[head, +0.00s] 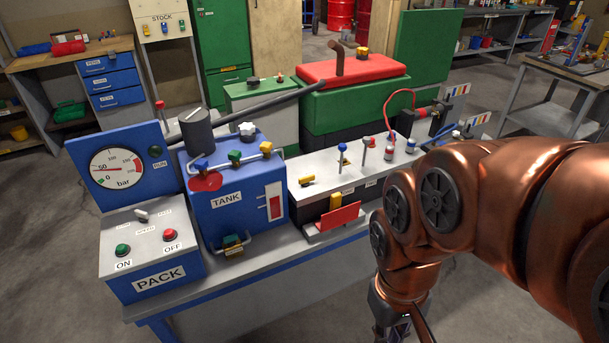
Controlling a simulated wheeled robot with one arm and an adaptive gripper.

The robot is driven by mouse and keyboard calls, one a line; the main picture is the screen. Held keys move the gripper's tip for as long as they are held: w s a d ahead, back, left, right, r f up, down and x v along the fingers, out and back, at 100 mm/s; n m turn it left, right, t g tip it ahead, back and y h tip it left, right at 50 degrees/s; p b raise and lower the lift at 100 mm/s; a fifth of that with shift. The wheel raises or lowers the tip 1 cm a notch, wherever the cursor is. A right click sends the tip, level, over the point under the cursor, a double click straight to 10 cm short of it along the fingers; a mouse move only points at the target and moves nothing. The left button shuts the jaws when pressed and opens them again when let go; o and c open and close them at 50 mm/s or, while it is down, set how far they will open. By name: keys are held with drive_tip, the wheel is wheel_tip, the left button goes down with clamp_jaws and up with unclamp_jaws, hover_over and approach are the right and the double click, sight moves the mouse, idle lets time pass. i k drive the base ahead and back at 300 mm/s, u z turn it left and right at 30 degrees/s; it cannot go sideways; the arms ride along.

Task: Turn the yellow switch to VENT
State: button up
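A small yellow switch (307,180) lies on the left part of the light grey top of the valve block (350,160). Small labels are near it, but I cannot read them, so I cannot tell which setting it points to. My gripper (392,328) is at the bottom edge of the head view, in front of the bench and to the lower right of the switch. It is apart from the switch. Its fingertips are cut off or too dark to make out, so I cannot tell whether it is open or shut.
Blue and red levers (342,157) stand right of the switch. A red plate (338,216) sticks out at the block's front. The blue TANK box (225,205) with taps and the PACK panel (150,250) stand left. A red-topped green engine (350,85) is behind.

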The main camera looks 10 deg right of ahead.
sight(303, 181)
drive_tip(key=u, duration=1.75)
drive_tip(key=i, duration=0.8)
drive_tip(key=z, duration=1.75)
drive_tip(key=i, duration=0.5)
drive_tip(key=u, duration=0.05)
